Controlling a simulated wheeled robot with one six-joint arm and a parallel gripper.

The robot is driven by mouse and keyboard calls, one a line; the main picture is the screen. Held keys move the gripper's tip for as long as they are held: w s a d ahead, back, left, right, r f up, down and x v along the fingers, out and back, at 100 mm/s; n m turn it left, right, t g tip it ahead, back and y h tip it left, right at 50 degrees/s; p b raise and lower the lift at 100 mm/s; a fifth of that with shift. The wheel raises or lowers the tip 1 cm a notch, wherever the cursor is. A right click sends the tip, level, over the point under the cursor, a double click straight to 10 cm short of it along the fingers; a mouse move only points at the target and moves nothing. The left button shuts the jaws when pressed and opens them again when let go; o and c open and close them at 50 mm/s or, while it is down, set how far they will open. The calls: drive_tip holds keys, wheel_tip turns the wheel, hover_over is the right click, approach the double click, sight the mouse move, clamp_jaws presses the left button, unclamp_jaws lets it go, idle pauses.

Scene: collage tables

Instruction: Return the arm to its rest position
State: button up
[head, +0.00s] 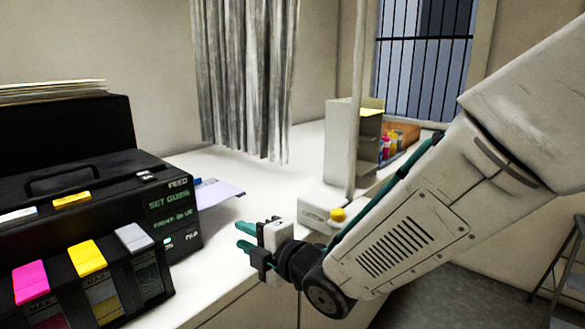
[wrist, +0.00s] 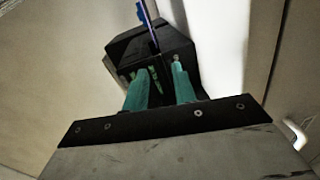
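My arm (head: 400,240) reaches in from the right in the head view. My gripper (head: 244,237) is over the white counter, to the right of the black machine. Its two teal fingers stand apart with nothing seen between them. In the wrist view my gripper (wrist: 160,85) also shows parted teal fingers, with the black machine (wrist: 150,45) behind them. No rest position is marked in either view.
The black machine (head: 165,205) with coloured cartridges fills the left. A pale sheet (head: 218,194) lies beside it. A white post (head: 358,110), a yellow knob (head: 338,214) and a grey shelf box (head: 342,140) stand beyond my gripper. The counter (head: 285,178) is mostly clear between.

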drive_tip(key=d+m+g+h, duration=0.1)
drive_tip(key=d+m+h, duration=0.95)
drive_tip(key=d, duration=0.95)
drive_tip(key=s+d+m+g+h, duration=0.2)
drive_tip(key=s+d+m+g, duration=0.2)
drive_tip(key=s+d+m, duration=0.6)
drive_tip(key=s+d+m+g, duration=0.2)
drive_tip(key=s+m, duration=0.1)
drive_tip(key=s, duration=0.4)
drive_tip(key=s+d+r+m+g, duration=0.1)
drive_tip(key=s+d+m+g, duration=0.2)
drive_tip(key=s, duration=0.3)
drive_tip(key=shift+s+d+r, duration=0.25)
drive_tip(key=shift+s+d, duration=0.1)
